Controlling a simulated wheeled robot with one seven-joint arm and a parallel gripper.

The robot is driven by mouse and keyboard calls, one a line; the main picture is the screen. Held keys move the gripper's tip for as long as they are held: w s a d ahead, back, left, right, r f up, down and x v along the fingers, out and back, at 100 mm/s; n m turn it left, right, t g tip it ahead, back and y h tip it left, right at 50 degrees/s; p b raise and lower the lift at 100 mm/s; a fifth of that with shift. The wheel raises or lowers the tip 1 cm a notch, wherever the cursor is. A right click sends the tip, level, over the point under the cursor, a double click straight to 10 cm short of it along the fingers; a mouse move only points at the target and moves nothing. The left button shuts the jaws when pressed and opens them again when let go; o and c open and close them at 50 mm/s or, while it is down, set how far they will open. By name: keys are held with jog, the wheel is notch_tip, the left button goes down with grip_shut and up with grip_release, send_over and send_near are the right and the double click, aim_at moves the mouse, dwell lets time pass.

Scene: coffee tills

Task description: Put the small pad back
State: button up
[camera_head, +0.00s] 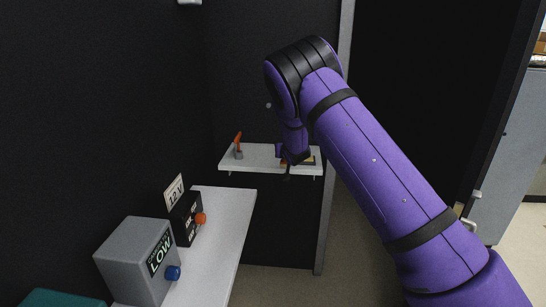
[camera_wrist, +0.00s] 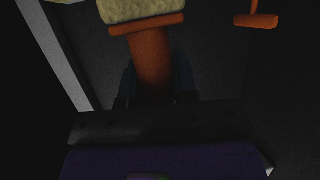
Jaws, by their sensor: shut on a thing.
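The small pad (camera_wrist: 140,10) is a cream, rough-faced block on an orange backing with an orange handle (camera_wrist: 152,65), seen at the top of the wrist view. My gripper (camera_wrist: 153,88) is shut on this handle, with a dark finger on each side. In the head view my gripper (camera_head: 287,174) is at the right part of a small white shelf (camera_head: 262,150). The arm hides most of what is there, and I cannot tell whether the pad touches the shelf. A tan and dark patch (camera_head: 311,160) shows just right of the gripper.
An orange-handled tool (camera_head: 238,144) stands at the shelf's left end; an orange handle also shows in the wrist view (camera_wrist: 257,19). A white counter (camera_head: 225,215) holds a grey LOW box (camera_head: 130,260) and a black 12 V box (camera_head: 184,218). Dark walls enclose the shelf.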

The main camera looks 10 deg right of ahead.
jog(key=w, duration=0.5)
jog(key=w+a+f, duration=0.1)
jog(key=w, duration=0.4)
jog(key=w+f, duration=0.1)
jog(key=w, duration=0.4)
jog(key=shift+a, duration=0.4)
jog(key=shift+f, duration=1.5)
jog(key=o, duration=0.9)
jog(key=shift+f, duration=0.1)
jog(key=shift+o, duration=0.2)
jog(key=shift+s+r, duration=0.35)
jog(key=shift+s, duration=0.15)
jog(key=v, duration=1.1)
